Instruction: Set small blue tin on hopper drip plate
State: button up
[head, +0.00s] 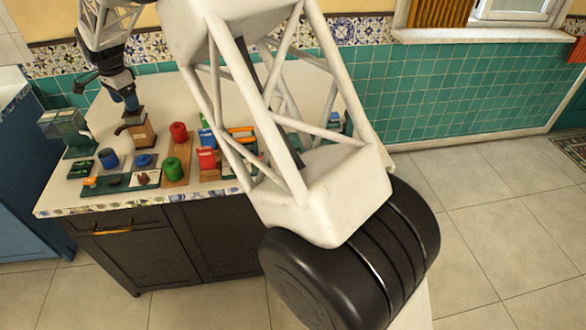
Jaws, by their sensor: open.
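My gripper (122,96) is at the upper left in the head view, open, pointing down just above a brown box-like device (140,132). Something blue shows at its fingertips; I cannot tell whether it is a tin or part of the fingers. A small blue round tin (108,159) stands on the counter's left part, below and left of the gripper and apart from it. Another blue item (145,160) sits to its right. A dispenser with a clear hopper (64,124) and dark green body stands at the counter's left edge. Its drip plate is too small to make out clearly.
Red (179,131) and green (173,169) containers stand on wooden boards at mid-counter. A dark tray (121,182) with small items lies along the front of the counter (60,202). My own arm covers the counter's right part.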

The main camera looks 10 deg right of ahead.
jog(key=s+d+r+n, duration=0.1)
jog(key=s+d+r, duration=0.45)
jog(key=d, duration=0.55)
jog(key=s+d+r+n+t, duration=0.15)
jog(key=s+d+r, duration=0.35)
jog(key=d, duration=0.6)
jog(key=s+d+r+n, duration=0.1)
jog(key=s+d+r, duration=0.2)
jog(key=s+d, duration=0.55)
jog(key=s+d+f+n, duration=0.2)
jog(key=s+d, duration=0.9)
jog(key=s, duration=0.4)
jog(key=s+d+f+n, duration=0.3)
jog(key=s+d, duration=0.8)
jog(key=s, duration=0.3)
jog(key=shift+s+d+f+t, duration=0.25)
jog(key=shift+s+d+t, duration=0.05)
jog(key=shift+s+t, duration=0.05)
